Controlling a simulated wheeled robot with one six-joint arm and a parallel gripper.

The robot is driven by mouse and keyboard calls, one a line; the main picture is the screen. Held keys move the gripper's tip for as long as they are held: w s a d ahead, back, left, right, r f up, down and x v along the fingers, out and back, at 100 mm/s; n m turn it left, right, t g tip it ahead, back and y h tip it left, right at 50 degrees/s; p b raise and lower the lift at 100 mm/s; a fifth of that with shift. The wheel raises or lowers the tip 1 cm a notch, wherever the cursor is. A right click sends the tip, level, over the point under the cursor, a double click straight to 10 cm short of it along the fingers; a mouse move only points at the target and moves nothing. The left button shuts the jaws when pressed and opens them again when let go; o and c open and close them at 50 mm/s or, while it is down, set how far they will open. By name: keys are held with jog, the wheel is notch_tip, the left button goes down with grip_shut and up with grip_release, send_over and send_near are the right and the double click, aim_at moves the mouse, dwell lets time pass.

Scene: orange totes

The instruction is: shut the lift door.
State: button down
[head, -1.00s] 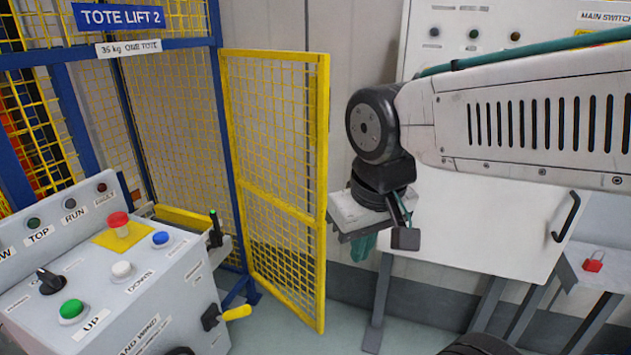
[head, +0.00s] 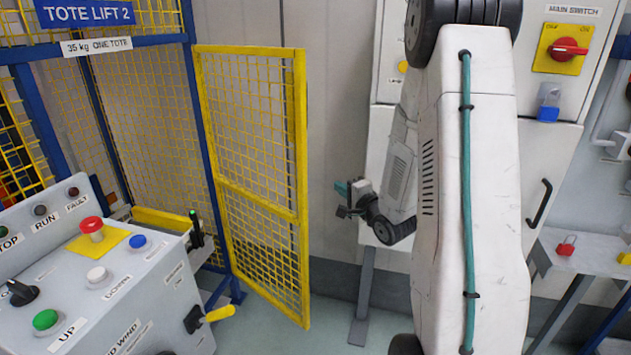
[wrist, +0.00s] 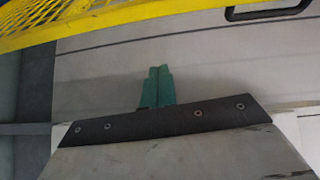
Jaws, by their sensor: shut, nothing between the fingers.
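The lift door (head: 303,190) is a yellow-framed mesh panel. It stands open, swung out from the blue post (head: 207,150) of the tote lift, with its free edge to the right. My gripper (head: 342,188) is to the right of that free edge, apart from it in the picture; its depth against the door is hard to tell. In the wrist view my teal fingers (wrist: 157,88) are together and empty. Part of a yellow mesh frame (wrist: 110,22) crosses the top left there.
A grey control console (head: 130,300) with buttons and a yellow crank (head: 220,314) stands at the left, near the door. A white cabinet with a black handle (head: 540,203) is behind my arm. A small table with a red padlock (head: 566,246) is at the right.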

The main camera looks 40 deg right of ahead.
jog(key=w+a, duration=0.2)
jog(key=w, duration=0.6)
jog(key=shift+w+a+m+t, duration=0.25)
jog(key=shift+a+m+t, duration=0.05)
jog(key=shift+a+m, duration=0.1)
jog(key=shift+f, duration=0.1)
